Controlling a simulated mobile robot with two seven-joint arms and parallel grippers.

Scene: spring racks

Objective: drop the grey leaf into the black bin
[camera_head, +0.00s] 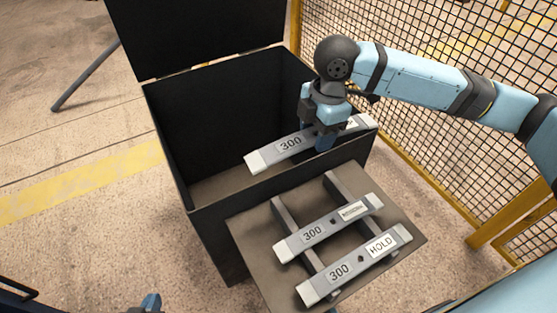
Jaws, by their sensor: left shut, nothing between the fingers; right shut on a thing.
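A grey leaf (291,144) marked 300, with pale ends, is held in my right gripper (325,140). The gripper is shut around the leaf near its right part and covers some of its label. The leaf hangs level over the open black bin (218,215), near its front wall, slanting up to the right in the picture. The bin's lid (200,35) stands open at the back. Only a blue tip of my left gripper (150,302) shows at the bottom edge; it is shut and empty.
A small stand (257,235) in front of the bin carries two more grey leaves on rails: one with an unclear label (322,230) and one labelled HOLD (350,266). A yellow-framed mesh fence (430,90) runs along the right. Floor at left is mostly clear.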

